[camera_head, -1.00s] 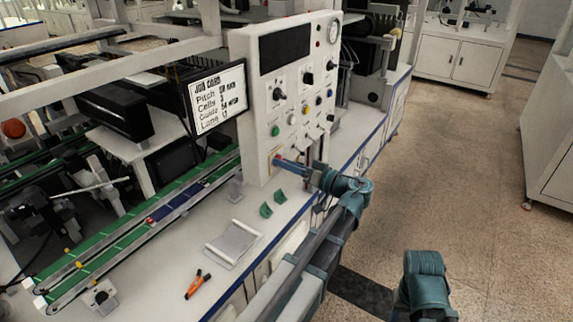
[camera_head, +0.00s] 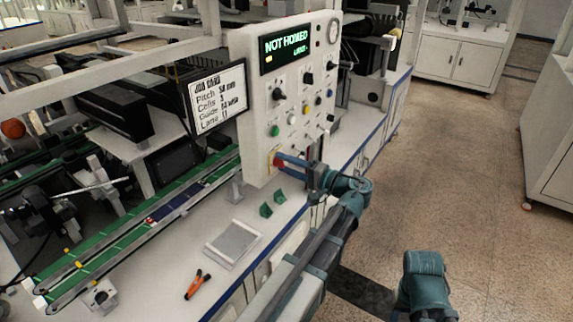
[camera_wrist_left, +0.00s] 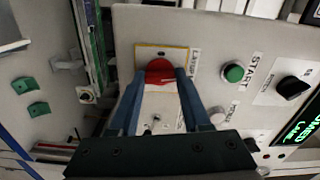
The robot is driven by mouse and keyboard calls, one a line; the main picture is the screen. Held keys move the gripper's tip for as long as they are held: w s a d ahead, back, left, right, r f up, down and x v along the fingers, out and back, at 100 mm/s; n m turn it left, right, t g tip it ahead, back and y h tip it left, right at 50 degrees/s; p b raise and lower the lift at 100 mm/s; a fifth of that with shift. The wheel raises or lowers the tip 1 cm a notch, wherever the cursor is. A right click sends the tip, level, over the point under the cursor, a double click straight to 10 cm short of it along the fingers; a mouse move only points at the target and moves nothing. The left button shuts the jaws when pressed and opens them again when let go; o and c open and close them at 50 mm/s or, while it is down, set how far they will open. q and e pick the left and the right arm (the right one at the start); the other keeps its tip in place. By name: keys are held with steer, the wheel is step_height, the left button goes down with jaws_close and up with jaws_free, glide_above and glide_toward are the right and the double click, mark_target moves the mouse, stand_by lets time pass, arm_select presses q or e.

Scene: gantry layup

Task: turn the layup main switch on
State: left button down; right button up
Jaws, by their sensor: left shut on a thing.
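The layup main switch (camera_wrist_left: 160,71) is a red rotary knob on a yellow-edged plate, low on the white control panel (camera_head: 258,120). It also shows in the head view as a small red spot (camera_head: 279,160). My left gripper (camera_wrist_left: 162,76) is shut on the red knob, one blue finger on each side of it. In the head view my left gripper (camera_head: 284,162) reaches the panel's lower edge. The panel display (camera_head: 286,50) is lit and reads "NOT HOMED" in green. My right gripper cannot be made out.
A green START button (camera_wrist_left: 233,72) and a black knob (camera_wrist_left: 293,89) sit beside the switch. A job card screen (camera_head: 217,100) stands left of the panel. Green blocks (camera_head: 272,204), a grey plate (camera_head: 233,243) and an orange-handled tool (camera_head: 198,284) lie on the bench. A green conveyor (camera_head: 125,232) runs along the left.

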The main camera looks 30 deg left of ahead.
arm_select(q)
steer(key=shift+m, duration=0.8)
steer(key=shift+c, duration=1.8)
jaws_free()
steer(key=s+d, duration=0.1)
steer(key=d, duration=1.2)
steer(key=shift+d, duration=0.4)
